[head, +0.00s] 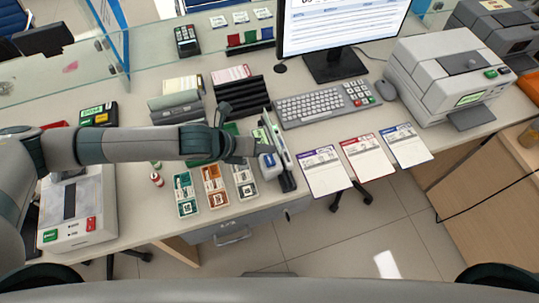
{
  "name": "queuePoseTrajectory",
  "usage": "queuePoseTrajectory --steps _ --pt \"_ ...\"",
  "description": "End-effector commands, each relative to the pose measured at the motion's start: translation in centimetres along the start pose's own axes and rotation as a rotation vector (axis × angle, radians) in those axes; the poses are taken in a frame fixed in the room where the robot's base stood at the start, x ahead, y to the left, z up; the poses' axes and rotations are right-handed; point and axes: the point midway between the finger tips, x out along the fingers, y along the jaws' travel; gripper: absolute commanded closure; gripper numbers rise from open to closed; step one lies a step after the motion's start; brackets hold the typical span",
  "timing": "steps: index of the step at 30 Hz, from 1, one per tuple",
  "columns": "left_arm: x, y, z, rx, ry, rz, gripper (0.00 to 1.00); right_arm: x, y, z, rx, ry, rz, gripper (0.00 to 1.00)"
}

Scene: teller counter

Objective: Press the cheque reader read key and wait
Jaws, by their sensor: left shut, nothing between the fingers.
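A slim white and dark device that looks like the cheque reader (281,152) stands near the front edge of the counter, in the middle of the head view. A small white and blue part (270,166) shows at its left side. My left arm reaches in from the left, and my left gripper (257,148) is shut and empty at the left side of this device, partly covering it. I cannot tell whether the fingertips touch it. The read key cannot be made out. My right gripper is not in view.
A keyboard (318,106) and monitor (340,28) stand behind the device. Three form pads (324,171) lie to its right, and several slip trays (215,186) to its left. A large grey printer (449,75) stands at the right. A white machine (78,212) stands at the left.

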Motion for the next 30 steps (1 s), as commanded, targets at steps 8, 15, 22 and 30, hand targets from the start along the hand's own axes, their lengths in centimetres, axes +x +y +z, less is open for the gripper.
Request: queuePoseTrajectory --steps 8,15,22,30 --pt "-1.5 -1.1 1.1 0.0 0.0 0.0 1.0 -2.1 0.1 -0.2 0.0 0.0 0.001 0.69" --pt "-1.5 -1.1 1.1 -0.001 0.0 0.0 1.0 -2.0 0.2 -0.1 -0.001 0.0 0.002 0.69" --pt "-1.5 -1.1 1.1 0.0 0.0 0.0 1.0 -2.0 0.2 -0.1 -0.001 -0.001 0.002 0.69" --pt "-1.5 -1.1 1.1 0.0 0.0 0.0 1.0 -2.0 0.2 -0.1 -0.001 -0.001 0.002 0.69"
